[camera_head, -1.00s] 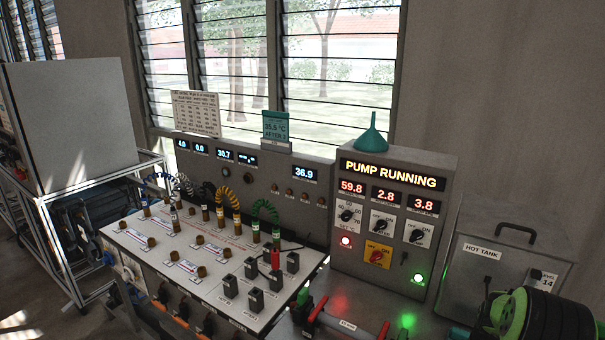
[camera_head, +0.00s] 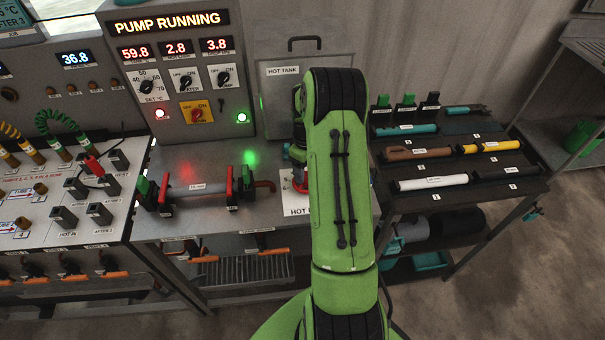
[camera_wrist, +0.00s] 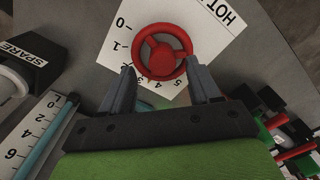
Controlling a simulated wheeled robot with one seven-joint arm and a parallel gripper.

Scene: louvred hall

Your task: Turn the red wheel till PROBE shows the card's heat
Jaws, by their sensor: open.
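The red wheel (camera_wrist: 163,57) is a small spoked wheel over a white scale sheet (camera_wrist: 205,25) marked with numbers and "HOT". My gripper (camera_wrist: 160,68) is open, its two fingers at either side of the wheel's near rim; I cannot tell whether they touch it. In the head view my green arm hides most of the wheel, with a bit of red (camera_head: 300,181) showing beside it. A display (camera_head: 75,58), its small label hard to read, shows 36.8. The teal card (camera_head: 18,9) is cut off at the top left; "°C" and "AFTER 3" are legible.
The control box (camera_head: 178,70) reads PUMP RUNNING, with 59.8, 2.8 and 3.8 below. A tube with red clamps (camera_head: 200,190) lies left of my arm. A rack of labelled tubes (camera_head: 425,150) stands right. In the wrist view, a SPARE holder (camera_wrist: 25,50) is at left.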

